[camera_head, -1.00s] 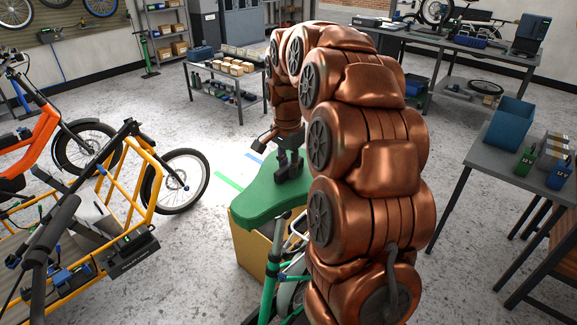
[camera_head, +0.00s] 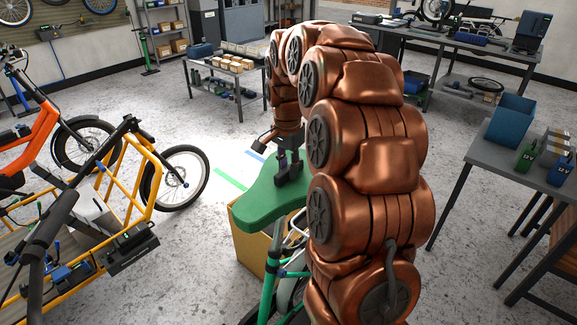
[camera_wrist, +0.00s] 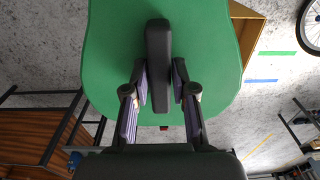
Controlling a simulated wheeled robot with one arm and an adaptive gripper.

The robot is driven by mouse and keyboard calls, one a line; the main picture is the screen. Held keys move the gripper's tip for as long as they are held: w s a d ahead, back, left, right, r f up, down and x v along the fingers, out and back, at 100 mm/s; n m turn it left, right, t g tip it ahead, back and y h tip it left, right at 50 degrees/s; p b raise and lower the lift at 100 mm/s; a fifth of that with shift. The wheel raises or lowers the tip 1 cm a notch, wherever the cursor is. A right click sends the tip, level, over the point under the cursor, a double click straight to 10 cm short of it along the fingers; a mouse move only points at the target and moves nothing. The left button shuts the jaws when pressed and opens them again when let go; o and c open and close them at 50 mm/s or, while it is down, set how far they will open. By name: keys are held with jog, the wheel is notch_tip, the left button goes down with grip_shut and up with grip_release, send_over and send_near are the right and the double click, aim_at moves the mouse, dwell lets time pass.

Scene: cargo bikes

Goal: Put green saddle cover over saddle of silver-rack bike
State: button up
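The green saddle cover (camera_head: 262,204) is a broad, flat shape with a dark upright grip on top, also in the wrist view (camera_wrist: 110,50). My gripper (camera_wrist: 161,82) has its fingers on both sides of that grip, closed against it. In the head view my gripper (camera_head: 290,165) is at the cover's far right part. The cover is above a cardboard box (camera_head: 249,247); whether it touches the box is unclear. A green bike frame (camera_head: 268,285) shows below, partly hidden by my arm. I cannot tell which bike has the silver rack, and no saddle shows clearly.
A yellow cargo bike (camera_head: 150,190) and an orange bike (camera_head: 35,140) stand at left. A table with a blue bin (camera_head: 510,120) is at right. A low shelf table (camera_head: 222,85) is behind. Open floor lies between the yellow bike and the box.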

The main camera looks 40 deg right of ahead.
jog(key=o, duration=0.4)
notch_tip(320, 180, up, 12)
jog(key=shift+a, duration=0.15)
dwell(0.7)
jog(key=shift+s, duration=0.1)
jog(key=s+a+f+n, duration=0.4)
jog(key=s+a+n, duration=0.1)
jog(key=s, duration=0.5)
jog(key=s+a+f+n+g, duration=0.1)
jog(key=s+a+f+n, duration=0.4)
jog(key=s+a, duration=0.3)
jog(key=s+a+f+n+g, duration=0.1)
jog(key=s+a+f+n, duration=0.3)
jog(key=s+a, duration=0.3)
jog(key=s+n, duration=0.1)
jog(key=s, duration=0.4)
jog(key=shift+s+a+f, duration=0.15)
jog(key=shift+a+f, duration=0.1)
jog(key=shift+f, duration=0.15)
